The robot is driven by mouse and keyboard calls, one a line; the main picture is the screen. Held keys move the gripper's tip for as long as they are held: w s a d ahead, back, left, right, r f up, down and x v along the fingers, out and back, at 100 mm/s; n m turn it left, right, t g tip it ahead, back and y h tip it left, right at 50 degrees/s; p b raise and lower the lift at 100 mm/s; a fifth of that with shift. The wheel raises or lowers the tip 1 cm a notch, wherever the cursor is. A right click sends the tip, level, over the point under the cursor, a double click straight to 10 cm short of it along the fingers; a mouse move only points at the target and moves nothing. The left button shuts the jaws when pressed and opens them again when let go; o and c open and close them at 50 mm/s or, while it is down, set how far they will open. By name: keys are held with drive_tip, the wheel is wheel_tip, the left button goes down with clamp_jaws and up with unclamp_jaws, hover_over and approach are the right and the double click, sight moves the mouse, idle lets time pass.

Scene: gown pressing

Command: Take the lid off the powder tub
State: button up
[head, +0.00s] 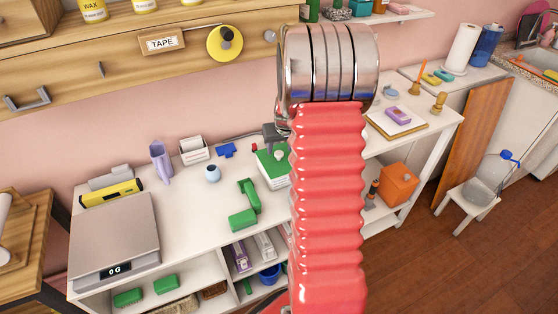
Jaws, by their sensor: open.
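A white box-like container (273,183) with a green lid (271,161) stands on the white worktable, just left of my arm. A small pale knob shows on top of the lid, and the lid sits on the container. I cannot tell for sure that this is the powder tub, as no label is readable. My red ribbed arm with its metal rings fills the middle of the view and covers the container's right side. My gripper's jaws do not show clearly.
The white worktable (185,215) carries a scale (113,240), a yellow level (110,193), a purple holder (160,160) and a green tool (245,205). A dark grey object (273,133) stands behind the container. A stool with a water jug (490,173) is at right.

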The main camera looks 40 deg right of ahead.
sight(279, 153)
drive_tip(key=shift+x, duration=2.2)
drive_tip(key=shift+d, duration=0.15)
clamp_jaws()
